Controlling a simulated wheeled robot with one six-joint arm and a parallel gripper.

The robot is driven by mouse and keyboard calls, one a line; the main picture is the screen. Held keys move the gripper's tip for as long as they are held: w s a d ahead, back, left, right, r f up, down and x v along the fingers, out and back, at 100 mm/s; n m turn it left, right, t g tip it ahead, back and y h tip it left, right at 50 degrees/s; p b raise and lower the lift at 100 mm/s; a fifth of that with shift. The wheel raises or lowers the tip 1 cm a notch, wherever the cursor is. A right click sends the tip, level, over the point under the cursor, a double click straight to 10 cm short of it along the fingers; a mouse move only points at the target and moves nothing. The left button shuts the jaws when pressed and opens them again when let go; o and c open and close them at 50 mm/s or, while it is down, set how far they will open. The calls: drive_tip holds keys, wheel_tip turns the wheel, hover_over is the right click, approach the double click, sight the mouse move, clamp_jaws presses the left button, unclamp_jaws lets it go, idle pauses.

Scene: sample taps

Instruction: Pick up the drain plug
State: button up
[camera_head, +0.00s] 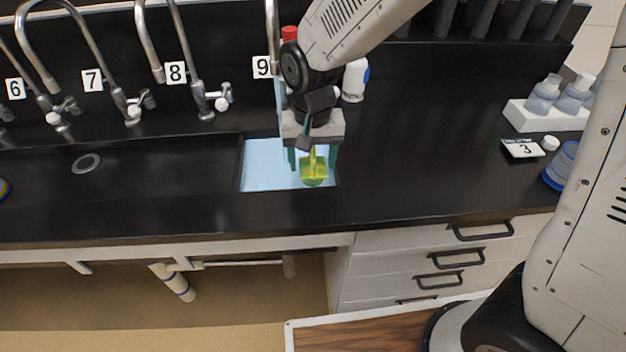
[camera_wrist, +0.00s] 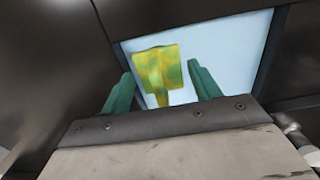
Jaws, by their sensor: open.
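The yellow-green drain plug (camera_head: 313,170) shows in the light blue sink basin (camera_head: 262,175), with a wide flat part and a narrow stem pointing up toward my gripper. My gripper (camera_head: 312,163) is open and points down over the basin, its two green fingers apart on either side of the plug's stem. In the wrist view the plug (camera_wrist: 157,68) lies between the green fingers (camera_wrist: 160,82), with visible gaps to both. I cannot tell how far the fingertips are above the plug.
Black basin walls border the light blue area closely. Taps with number cards (camera_head: 92,78) line the back left. A white bottle (camera_head: 355,80) stands behind my gripper. A white rack with bottles (camera_head: 545,118) stands at the right. The counter between (camera_head: 430,140) is clear.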

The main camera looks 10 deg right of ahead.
drive_tip(key=shift+f, duration=1.6)
drive_tip(key=c, duration=0.9)
drive_tip(key=shift+r, duration=0.15)
